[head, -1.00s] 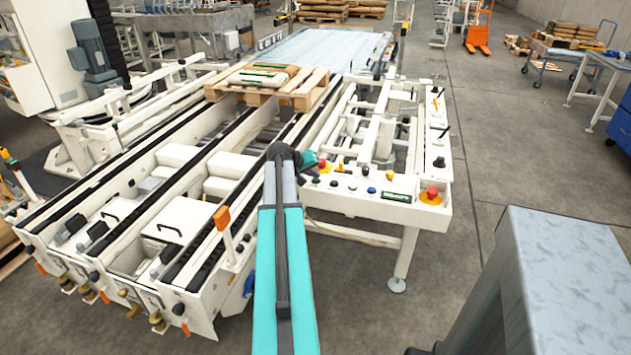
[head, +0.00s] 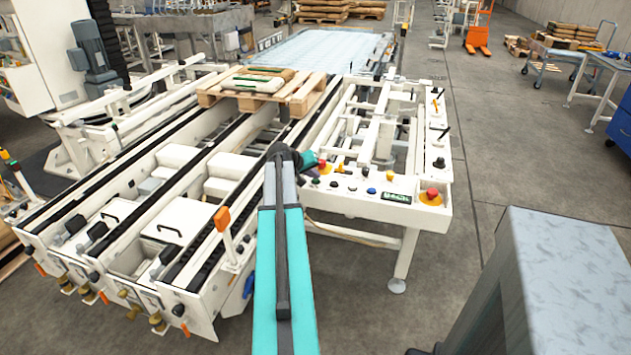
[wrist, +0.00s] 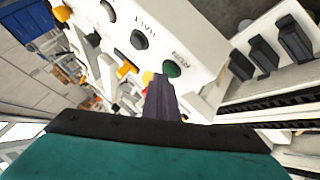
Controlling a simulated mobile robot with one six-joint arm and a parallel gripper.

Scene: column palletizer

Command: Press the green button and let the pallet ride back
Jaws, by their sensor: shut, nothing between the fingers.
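The green button (wrist: 172,68) sits on the white control panel (wrist: 195,30) in the wrist view, just beyond the tip of my gripper (wrist: 162,88). In the head view the button is small at the panel's left end (head: 316,182). My gripper (head: 314,170) is shut and empty, its dark fingers pointing at the panel close by the button. I cannot tell whether they touch it. The wooden pallet (head: 301,97) lies on the conveyor rails behind my arm, bearing a few sacks (head: 258,80).
The panel also carries a blue button (head: 371,191), a red emergency stop (head: 432,194) on yellow and several dark knobs. A grey block (head: 565,270) stands at the lower right. Floor (head: 470,230) between it and the panel's leg is free.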

